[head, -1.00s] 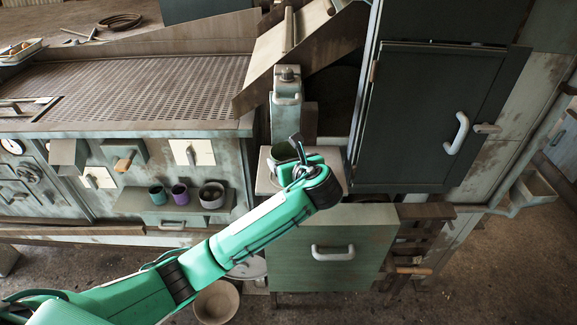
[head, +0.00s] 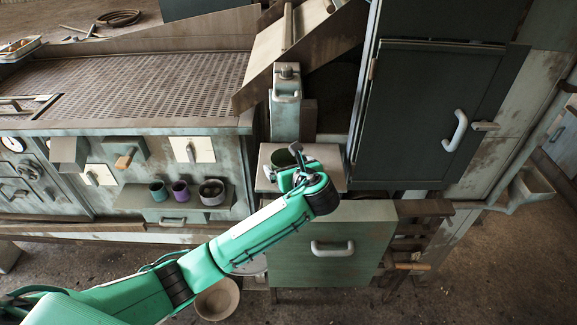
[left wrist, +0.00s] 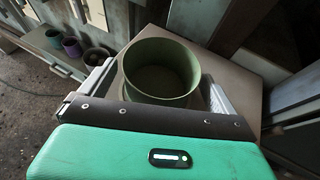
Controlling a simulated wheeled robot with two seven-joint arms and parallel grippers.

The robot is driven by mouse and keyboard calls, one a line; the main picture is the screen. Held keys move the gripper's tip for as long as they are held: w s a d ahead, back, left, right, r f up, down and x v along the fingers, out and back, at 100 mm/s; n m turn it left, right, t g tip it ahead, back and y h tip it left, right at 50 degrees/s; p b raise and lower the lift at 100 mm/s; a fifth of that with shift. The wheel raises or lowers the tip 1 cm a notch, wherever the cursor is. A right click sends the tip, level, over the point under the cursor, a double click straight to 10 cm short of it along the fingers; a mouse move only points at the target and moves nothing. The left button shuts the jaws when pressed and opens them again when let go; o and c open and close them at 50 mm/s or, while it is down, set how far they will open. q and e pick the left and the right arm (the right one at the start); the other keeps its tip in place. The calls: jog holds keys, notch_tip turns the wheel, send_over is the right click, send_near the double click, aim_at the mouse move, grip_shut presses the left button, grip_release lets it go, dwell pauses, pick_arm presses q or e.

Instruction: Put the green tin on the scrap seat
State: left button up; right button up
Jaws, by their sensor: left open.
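The dull green tin (head: 281,158) is an open-topped round cup. It stands upright on the pale square top that looks like the scrap seat (head: 327,155). My left gripper (head: 284,172) is at the tin, and its wrist hides part of the tin and seat. In the left wrist view the tin (left wrist: 160,70) sits between my two open fingers, its mouth facing up and its inside empty. The seat's flat top (left wrist: 238,88) shows to the right of it. My right gripper is not in view.
A shelf to the left holds a teal cup (head: 158,190), a purple cup (head: 179,190) and a dark bowl (head: 211,191). A narrow post (head: 286,105) and a sloping chute (head: 300,45) stand behind the seat. A dark cabinet (head: 430,115) stands close on the right.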

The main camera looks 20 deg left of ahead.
pick_arm(q)
jog(key=b+v, duration=0.2)
jog(key=v, duration=1)
jog(key=shift+a, duration=0.1)
